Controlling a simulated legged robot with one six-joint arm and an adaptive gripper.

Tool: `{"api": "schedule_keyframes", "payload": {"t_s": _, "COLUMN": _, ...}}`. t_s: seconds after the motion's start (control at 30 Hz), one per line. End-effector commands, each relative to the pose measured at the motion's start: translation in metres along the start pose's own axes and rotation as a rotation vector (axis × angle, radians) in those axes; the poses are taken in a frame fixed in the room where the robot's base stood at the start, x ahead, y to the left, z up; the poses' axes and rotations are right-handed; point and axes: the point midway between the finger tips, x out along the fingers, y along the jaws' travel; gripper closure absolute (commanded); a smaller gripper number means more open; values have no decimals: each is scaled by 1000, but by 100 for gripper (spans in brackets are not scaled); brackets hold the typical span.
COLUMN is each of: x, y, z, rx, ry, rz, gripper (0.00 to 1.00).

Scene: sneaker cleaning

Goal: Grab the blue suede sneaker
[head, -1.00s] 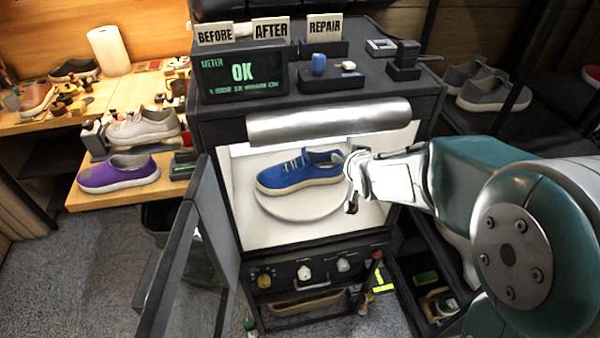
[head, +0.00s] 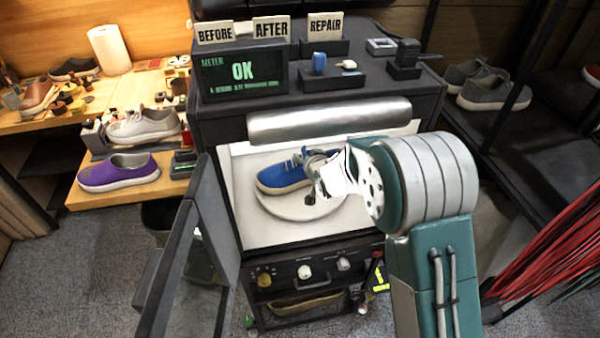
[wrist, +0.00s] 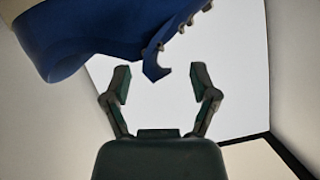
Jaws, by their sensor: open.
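The blue suede sneaker (head: 280,177) sits on a round white plate (head: 285,207) inside the lit white box of the machine, toe to the left. Its heel half is hidden behind my gripper in the head view. My gripper (head: 307,176) is at the sneaker's right part.
The machine's open door (head: 185,250) stands at the front left of the box. A meter screen (head: 242,73) reading OK is on top. A purple sneaker (head: 118,172) and a white sneaker (head: 143,126) are on the left bench. Grey shoes (head: 490,88) are on the right shelf.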

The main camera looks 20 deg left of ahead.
Motion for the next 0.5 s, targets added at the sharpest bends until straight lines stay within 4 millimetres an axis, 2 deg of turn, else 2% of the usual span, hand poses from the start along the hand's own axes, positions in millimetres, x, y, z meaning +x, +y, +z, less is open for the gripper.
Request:
{"api": "schedule_keyframes", "payload": {"t_s": 0.1, "x": 20, "y": 0, "z": 1, "rx": 0, "ry": 0, "rz": -1, "gripper": 24}}
{"api": "schedule_keyframes", "payload": {"t_s": 0.2, "x": 29, "y": 0, "z": 1, "rx": 0, "ry": -1, "rz": 0, "gripper": 24}}
{"api": "schedule_keyframes", "payload": {"t_s": 0.5, "x": 33, "y": 0, "z": 0, "rx": 0, "ry": 0, "rz": 0, "gripper": 24}}
